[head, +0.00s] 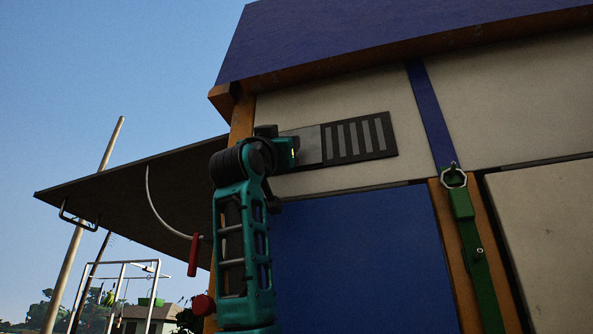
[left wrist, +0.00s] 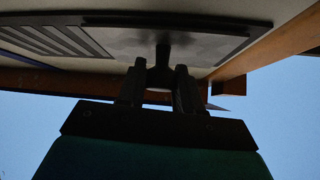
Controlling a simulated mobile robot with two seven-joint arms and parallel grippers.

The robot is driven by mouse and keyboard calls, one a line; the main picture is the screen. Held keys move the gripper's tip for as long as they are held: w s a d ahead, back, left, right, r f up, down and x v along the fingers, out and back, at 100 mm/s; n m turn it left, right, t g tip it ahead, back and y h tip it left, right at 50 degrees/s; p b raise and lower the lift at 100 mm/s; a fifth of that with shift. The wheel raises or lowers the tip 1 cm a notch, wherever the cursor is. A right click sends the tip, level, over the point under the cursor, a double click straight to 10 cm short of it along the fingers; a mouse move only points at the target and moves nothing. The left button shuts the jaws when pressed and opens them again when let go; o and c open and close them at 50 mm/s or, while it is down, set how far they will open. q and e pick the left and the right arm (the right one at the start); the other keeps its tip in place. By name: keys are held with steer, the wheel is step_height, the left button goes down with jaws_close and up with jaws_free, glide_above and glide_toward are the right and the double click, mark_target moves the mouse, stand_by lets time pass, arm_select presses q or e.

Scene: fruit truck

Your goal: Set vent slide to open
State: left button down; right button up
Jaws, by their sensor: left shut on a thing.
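The vent (head: 393,135) is a dark, slightly tilted frame high on the pale wall, with light slots showing in its right part. The grey vent slide (head: 311,146) is a flat plate at the left part of the frame, beside the slots; my left gripper hides its left end. In the left wrist view the slide (left wrist: 215,47) has a dark knob (left wrist: 163,48) standing out from it. My left gripper (left wrist: 161,82) is shut on this knob, with one finger on each side. In the head view the gripper's fingertips and the knob are hidden behind my arm.
A dark awning (head: 130,185) juts out left of the wall, with a red handle (head: 194,255) hanging near my arm. A blue panel (head: 360,260) lies below the vent. A roof overhang (head: 330,45) is above.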

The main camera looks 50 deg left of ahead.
arm_select(q)
steer(key=shift+s+a+r, duration=0.15)
steer(key=shift+s+r, duration=0.05)
steer(key=shift+s, duration=0.1)
steer(key=c, duration=0.8)
jaws_free()
steer(key=shift+a, duration=0.1)
steer(key=shift+f, duration=0.1)
steer(key=shift+f, duration=0.1)
steer(key=b+v, duration=0.5)
steer(key=v, duration=0.7)
steer(key=shift+s+d+f, duration=0.2)
steer(key=shift+s+f, duration=0.05)
